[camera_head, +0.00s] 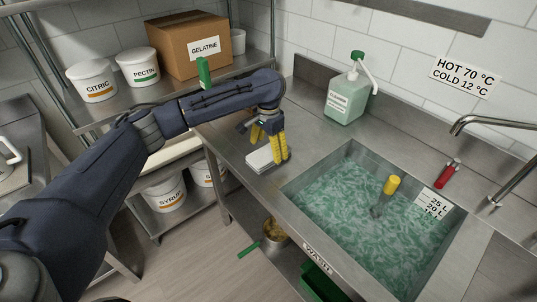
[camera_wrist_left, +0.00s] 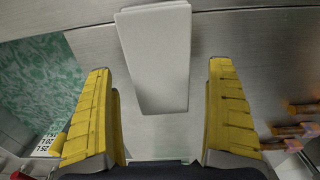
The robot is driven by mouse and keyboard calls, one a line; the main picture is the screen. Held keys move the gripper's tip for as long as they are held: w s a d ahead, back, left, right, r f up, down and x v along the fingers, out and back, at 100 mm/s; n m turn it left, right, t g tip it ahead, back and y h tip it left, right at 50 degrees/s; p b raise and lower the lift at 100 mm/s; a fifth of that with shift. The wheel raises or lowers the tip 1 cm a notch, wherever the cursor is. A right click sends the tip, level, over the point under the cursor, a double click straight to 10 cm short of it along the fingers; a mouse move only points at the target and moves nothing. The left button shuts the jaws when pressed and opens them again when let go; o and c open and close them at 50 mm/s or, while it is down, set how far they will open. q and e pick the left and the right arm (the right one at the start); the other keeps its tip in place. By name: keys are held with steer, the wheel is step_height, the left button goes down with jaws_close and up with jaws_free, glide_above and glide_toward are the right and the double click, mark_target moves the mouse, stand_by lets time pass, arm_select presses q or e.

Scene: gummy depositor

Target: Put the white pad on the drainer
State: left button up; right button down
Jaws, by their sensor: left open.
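The white pad (camera_head: 262,158) is a flat pale block lying on the steel counter, just left of the sink. In the left wrist view the pad (camera_wrist_left: 155,60) shows as a long pale shape, its near end between my fingers. My left gripper (camera_head: 270,146) has yellow fingers and points down at the pad. It is open, with a gap on each side of the pad in the wrist view; contact is not visible. My right gripper is in neither view. I cannot pick out the drainer with certainty.
The sink (camera_head: 365,225) holds green foamy water and a yellow-topped tool (camera_head: 391,186). A green-capped bottle (camera_head: 346,100) stands behind it; a red-handled item (camera_head: 448,174) lies right. A cardboard box (camera_head: 188,45) and tubs fill the shelf at the left.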

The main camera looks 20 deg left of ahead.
mark_target(268, 152)
arm_select(q)
step_height(268, 152, up, 9)
stand_by(0.4)
